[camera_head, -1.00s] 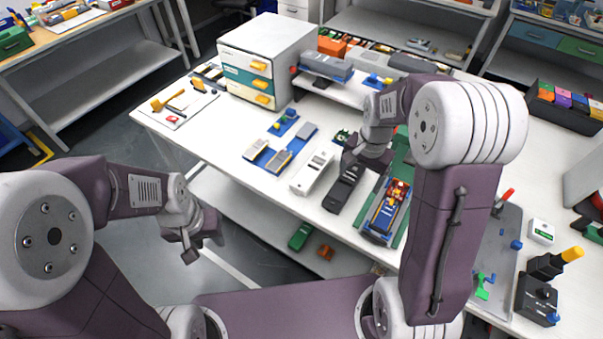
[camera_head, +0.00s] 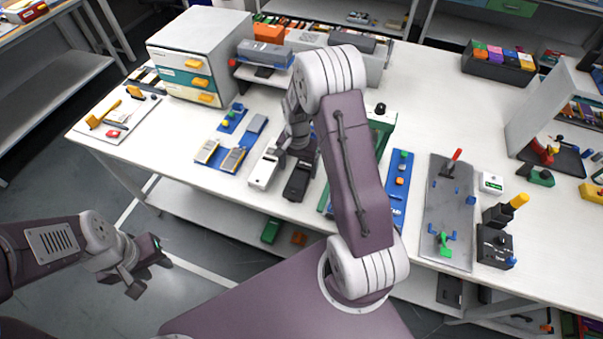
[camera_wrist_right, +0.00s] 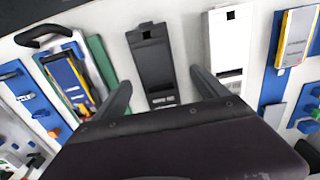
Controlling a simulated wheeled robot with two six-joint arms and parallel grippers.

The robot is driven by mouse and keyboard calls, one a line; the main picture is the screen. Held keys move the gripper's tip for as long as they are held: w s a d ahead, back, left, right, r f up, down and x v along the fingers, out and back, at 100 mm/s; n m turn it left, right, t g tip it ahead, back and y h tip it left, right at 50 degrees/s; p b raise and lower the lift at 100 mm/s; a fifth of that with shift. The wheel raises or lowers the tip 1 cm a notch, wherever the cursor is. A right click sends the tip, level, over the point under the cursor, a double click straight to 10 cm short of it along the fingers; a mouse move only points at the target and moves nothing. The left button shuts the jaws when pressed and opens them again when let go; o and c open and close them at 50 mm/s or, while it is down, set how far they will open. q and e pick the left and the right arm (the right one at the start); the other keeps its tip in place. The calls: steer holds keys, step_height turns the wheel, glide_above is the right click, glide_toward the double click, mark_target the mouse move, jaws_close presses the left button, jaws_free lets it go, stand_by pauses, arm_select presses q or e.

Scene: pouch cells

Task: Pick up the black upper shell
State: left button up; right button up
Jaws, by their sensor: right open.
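The black upper shell (camera_head: 297,184) lies on the white table beside the white shell (camera_head: 263,171). In the right wrist view the black shell (camera_wrist_right: 154,65) lies lengthwise between the two finger lines, with the white shell (camera_wrist_right: 229,42) to its right. My right gripper (camera_head: 297,150) is over the far end of the black shell in the head view and hides part of it. In the wrist view the right gripper (camera_wrist_right: 160,80) is open and empty, its fingers on either side of the shell. My left gripper (camera_head: 150,277) is open and empty, off the table's front edge.
A blue tray with grey cells (camera_head: 233,158) lies left of the shells. A green-based fixture (camera_wrist_right: 98,62) stands close on the other side, mostly behind my right arm in the head view. A drawer cabinet (camera_head: 200,55) stands at the back left. A grey plate (camera_head: 447,215) lies right.

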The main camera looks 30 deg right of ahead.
mark_target(300, 176)
steer(key=shift+s+f, duration=0.1)
steer(key=shift+f, duration=0.2)
step_height(300, 176, down, 4)
steer(key=shift+s+d+f, duration=0.1)
steer(key=shift+s+d, duration=0.05)
steer(key=shift+f, duration=0.35)
steer(key=shift+r, duration=0.1)
steer(key=c, duration=1.5)
